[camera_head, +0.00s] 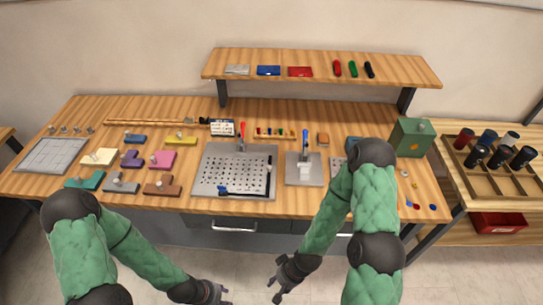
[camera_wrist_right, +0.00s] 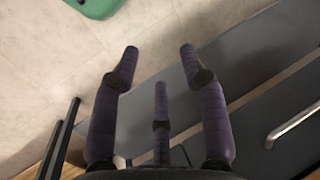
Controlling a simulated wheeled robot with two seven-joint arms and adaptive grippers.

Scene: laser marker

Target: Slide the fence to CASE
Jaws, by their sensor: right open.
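A grey perforated plate (camera_head: 206,180) lies on the workbench, left of its middle. A dark bar with a blue end (camera_head: 240,192), which looks like the fence, lies along the plate's front edge. A red-handled part (camera_head: 242,130) stands at the plate's back edge. A small white sign (camera_head: 222,128) stands behind the plate; its lettering is too small to read, so I cannot tell where CASE is. My right gripper (camera_head: 284,276) is open and empty in front of the bench; its spread fingers show in the right wrist view (camera_wrist_right: 158,62). My left gripper (camera_head: 212,293) is low in front of the bench, its fingers unclear.
A blue-handled press (camera_head: 304,170) stands right of the plate. Coloured blocks (camera_head: 162,160) lie to the left. A raised shelf (camera_head: 320,62) spans the back. A green box (camera_head: 410,137) stands at the right. Drawers with a handle (camera_wrist_right: 292,125) are below the bench.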

